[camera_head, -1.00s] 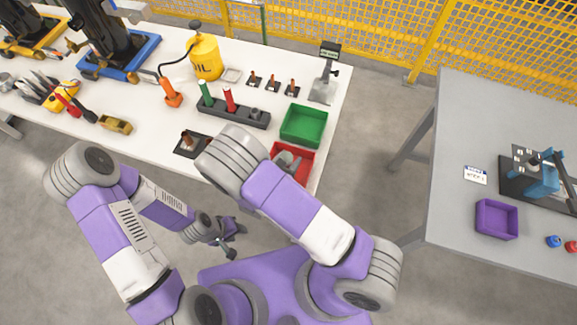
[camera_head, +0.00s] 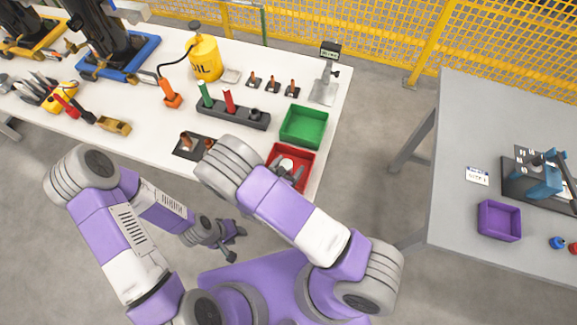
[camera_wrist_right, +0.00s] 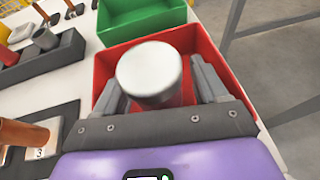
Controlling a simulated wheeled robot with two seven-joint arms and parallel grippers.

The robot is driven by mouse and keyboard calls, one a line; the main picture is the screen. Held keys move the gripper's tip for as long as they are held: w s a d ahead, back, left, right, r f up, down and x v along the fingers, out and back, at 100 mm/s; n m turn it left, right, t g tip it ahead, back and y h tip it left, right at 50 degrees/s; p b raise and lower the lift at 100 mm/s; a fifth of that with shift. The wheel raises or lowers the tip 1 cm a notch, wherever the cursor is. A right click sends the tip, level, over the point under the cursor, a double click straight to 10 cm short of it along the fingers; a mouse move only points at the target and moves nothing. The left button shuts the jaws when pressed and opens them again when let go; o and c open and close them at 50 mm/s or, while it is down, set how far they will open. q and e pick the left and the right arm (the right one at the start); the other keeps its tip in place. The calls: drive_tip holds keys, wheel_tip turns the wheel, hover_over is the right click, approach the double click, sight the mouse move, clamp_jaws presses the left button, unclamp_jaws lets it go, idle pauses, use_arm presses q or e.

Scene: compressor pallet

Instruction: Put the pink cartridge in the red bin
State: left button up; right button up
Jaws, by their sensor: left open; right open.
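The red bin (camera_head: 306,157) sits at the table's near right corner; it also shows in the right wrist view (camera_wrist_right: 226,61). A cylinder with a pale grey top (camera_wrist_right: 150,72) stands inside it, its side greyish and shaded, so I cannot confirm it is the pink cartridge. My right gripper (camera_wrist_right: 160,88) is open, with one finger on each side of the cylinder, over the bin's near part. In the head view my right gripper (camera_head: 288,172) is partly hidden by my arm. My left gripper (camera_head: 231,243) is open and empty, low off the table's front edge.
A green bin (camera_head: 303,126) adjoins the red bin's far side. A dark rack (camera_head: 247,117) holds a green (camera_head: 205,95) and a red cartridge (camera_head: 229,100). A dark plate (camera_head: 183,152) with copper pieces lies left of my right arm. A purple bin (camera_head: 499,220) stands on the right table.

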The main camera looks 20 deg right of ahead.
drive_tip(key=shift+a+r, duration=0.1)
drive_tip(key=shift+r, duration=0.2)
drive_tip(key=p+v, duration=0.1)
drive_tip(key=v, duration=1)
drive_tip(key=shift+s+a+p, duration=0.25)
drive_tip(key=shift+s+p, duration=0.05)
drive_tip(key=shift+p, duration=0.05)
drive_tip(key=shift+s, duration=0.1)
